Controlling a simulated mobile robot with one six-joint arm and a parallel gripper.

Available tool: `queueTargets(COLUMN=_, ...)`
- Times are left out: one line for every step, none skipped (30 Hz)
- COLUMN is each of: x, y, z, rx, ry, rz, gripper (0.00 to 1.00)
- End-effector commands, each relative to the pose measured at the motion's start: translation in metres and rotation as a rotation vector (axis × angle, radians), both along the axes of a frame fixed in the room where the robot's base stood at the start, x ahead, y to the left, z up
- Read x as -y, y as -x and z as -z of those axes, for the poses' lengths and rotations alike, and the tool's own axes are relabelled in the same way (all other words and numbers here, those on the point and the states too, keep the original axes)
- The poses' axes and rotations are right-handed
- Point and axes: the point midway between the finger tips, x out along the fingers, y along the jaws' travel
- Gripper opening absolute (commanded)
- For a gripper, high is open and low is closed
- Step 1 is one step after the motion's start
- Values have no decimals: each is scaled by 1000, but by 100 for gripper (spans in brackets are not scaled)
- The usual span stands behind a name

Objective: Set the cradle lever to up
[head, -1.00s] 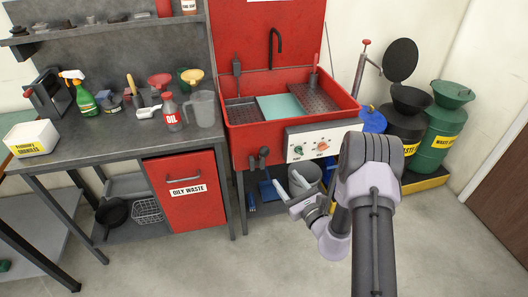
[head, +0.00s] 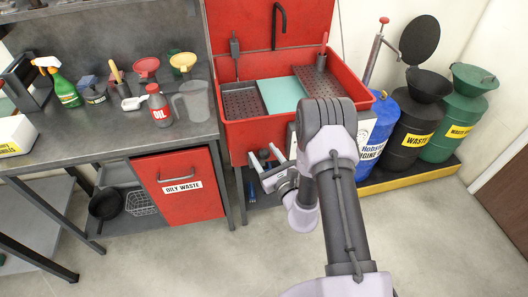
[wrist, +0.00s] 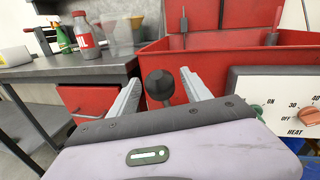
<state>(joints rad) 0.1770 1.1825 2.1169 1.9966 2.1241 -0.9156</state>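A lever with a black ball knob (wrist: 157,84) stands in front of the red wash sink (wrist: 165,60) in the wrist view; no label shows that it is the cradle lever. My gripper (wrist: 159,78) is open, with one pale finger on each side of the knob. I cannot tell whether either finger touches it. In the head view my gripper (head: 264,157) is at the sink's front left corner, below the rim.
A white control panel (wrist: 275,105) with a green ON knob and an orange HEAT knob is right of my gripper. A bench (head: 100,137) with a red oily waste bin (head: 168,205) stands left. Blue, black and green drums (head: 440,135) stand right.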

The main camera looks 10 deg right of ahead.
Motion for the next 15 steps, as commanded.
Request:
queueTargets(x=0, y=0, z=0, rx=0, ry=0, rz=0, gripper=53)
queueTargets(x=0, y=0, z=0, rx=0, ry=0, rz=0, gripper=47)
queueTargets(x=0, y=0, z=0, rx=0, ry=0, rz=0, gripper=39)
queueTargets(x=0, y=0, z=0, rx=0, ry=0, rz=0, gripper=33)
queueTargets(x=0, y=0, z=0, rx=0, ry=0, rz=0, gripper=27)
queueTargets(x=0, y=0, z=0, rx=0, ry=0, rz=0, gripper=20)
queueTargets(x=0, y=0, z=0, rx=0, ry=0, rz=0, gripper=14)
queueTargets(x=0, y=0, z=0, rx=0, ry=0, rz=0, gripper=8)
queueTargets(x=0, y=0, z=0, rx=0, ry=0, rz=0, gripper=0)
queueTargets(x=0, y=0, z=0, rx=0, ry=0, rz=-1, gripper=0)
queueTargets(x=0, y=0, z=0, rx=0, ry=0, rz=-1, gripper=0)
queueTargets(x=0, y=0, z=0, rx=0, ry=0, rz=-1, gripper=0)
queueTargets(x=0, y=0, z=0, rx=0, ry=0, rz=-1, gripper=0)
queueTargets(x=0, y=0, z=0, rx=0, ry=0, rz=-1, gripper=0)
queueTargets(x=0, y=0, z=0, rx=0, ry=0, rz=-1, gripper=0)
